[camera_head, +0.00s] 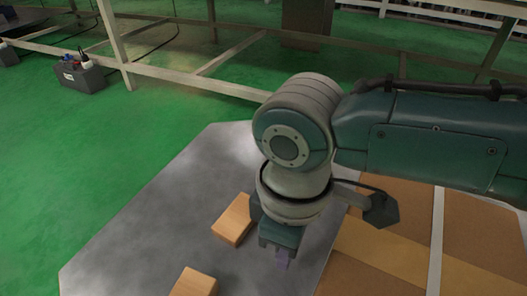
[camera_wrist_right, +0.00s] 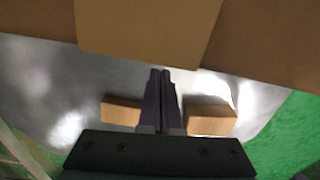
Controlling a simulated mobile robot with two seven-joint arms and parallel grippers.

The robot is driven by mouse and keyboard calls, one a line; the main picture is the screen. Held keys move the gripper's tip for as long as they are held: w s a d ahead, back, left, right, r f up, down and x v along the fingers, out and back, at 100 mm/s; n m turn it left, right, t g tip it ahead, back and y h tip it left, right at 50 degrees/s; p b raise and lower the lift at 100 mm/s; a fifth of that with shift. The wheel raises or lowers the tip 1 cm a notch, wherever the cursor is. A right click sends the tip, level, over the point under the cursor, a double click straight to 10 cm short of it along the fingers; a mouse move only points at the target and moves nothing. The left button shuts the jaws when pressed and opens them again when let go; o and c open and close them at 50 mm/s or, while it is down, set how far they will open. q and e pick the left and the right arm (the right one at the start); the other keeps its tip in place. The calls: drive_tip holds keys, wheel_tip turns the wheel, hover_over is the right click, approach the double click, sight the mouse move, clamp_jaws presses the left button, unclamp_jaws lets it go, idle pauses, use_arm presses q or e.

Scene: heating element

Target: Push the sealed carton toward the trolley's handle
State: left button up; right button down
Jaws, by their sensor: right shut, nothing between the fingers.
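A large brown sealed carton (camera_head: 395,215) with a tan tape band and a thin white strip fills the lower right of the head view. In the wrist view, the carton (camera_wrist_right: 250,45) spans the top. It sits on a grey metal deck (camera_head: 130,235), apparently the trolley. My right gripper (camera_head: 283,264) points down over the deck, just left of the carton. In the wrist view, its dark fingers (camera_wrist_right: 160,74) are shut and empty, with tips by the carton's near edge; I cannot tell whether they touch it. No handle shows. My left gripper is out of view.
Two small wood-coloured blocks lie on the deck, one beside my gripper (camera_head: 232,220) and one nearer the bottom edge (camera_head: 195,283). The deck's left part is bare. Beyond are green floor, a pale rail frame (camera_head: 190,78) and a grey toolbox (camera_head: 80,77).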

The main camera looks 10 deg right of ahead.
drive_tip(key=shift+s+d+r, duration=0.1)
drive_tip(key=shift+s+d, duration=0.4)
drive_tip(key=shift+d, duration=0.35)
drive_tip(key=shift+s+d+r, duration=0.1)
drive_tip(key=shift+s+d, duration=0.35)
drive_tip(key=shift+d, duration=0.35)
